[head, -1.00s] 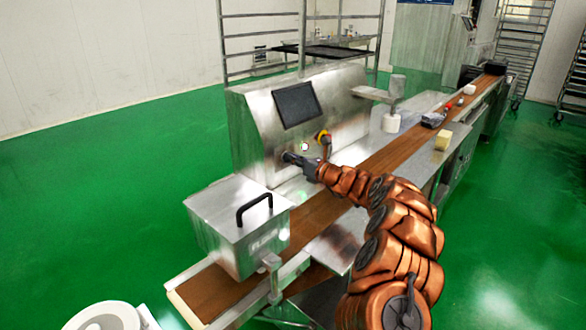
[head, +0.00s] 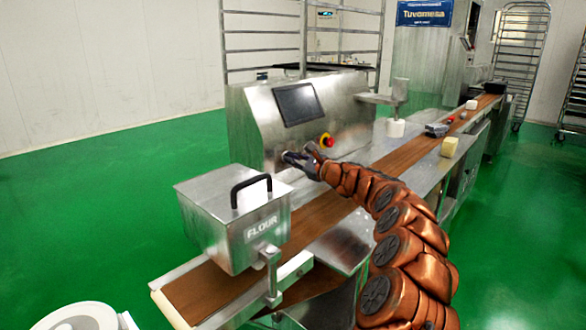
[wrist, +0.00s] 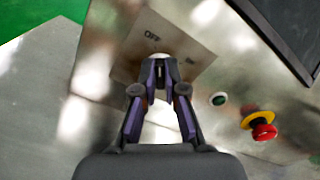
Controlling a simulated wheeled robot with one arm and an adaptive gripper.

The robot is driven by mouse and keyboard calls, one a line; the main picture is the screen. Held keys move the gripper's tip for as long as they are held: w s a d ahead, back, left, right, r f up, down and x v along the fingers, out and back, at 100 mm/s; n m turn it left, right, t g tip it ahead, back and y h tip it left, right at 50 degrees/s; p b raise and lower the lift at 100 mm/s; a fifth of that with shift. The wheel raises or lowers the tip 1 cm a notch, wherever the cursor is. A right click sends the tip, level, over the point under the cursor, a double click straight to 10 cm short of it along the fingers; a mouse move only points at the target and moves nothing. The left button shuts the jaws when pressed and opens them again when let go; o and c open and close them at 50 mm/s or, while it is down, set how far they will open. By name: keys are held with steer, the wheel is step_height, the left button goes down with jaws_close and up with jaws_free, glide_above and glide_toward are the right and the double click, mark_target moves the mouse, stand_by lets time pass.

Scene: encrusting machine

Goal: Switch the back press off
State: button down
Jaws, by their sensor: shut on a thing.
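The press's metal housing (head: 255,125) stands behind the conveyor in the head view, with a dark screen on its sloped front. My gripper (head: 290,157) is at the lower left of this front. In the wrist view my gripper (wrist: 161,75) is shut on the switch knob (wrist: 161,56), whose pale top shows just past the fingertips. The label plate (wrist: 140,38) behind it reads OFF above the knob and, partly legible, ON to the right. The fingers hide most of the knob, so I cannot tell its setting.
A red emergency stop (wrist: 263,130) on a yellow ring and a green button (wrist: 218,99) sit right of the knob. A metal FLOUR box (head: 235,215) stands over the brown conveyor (head: 330,195) in front. A wire rack (head: 262,40) stands behind.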

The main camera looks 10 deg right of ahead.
steer(key=shift+n+b, duration=0.85)
steer(key=shift+n, duration=0.15)
steer(key=c, duration=1.2)
jaws_free()
steer(key=shift+c, duration=0.2)
steer(key=v, duration=1.2)
steer(key=shift+a, duration=0.1)
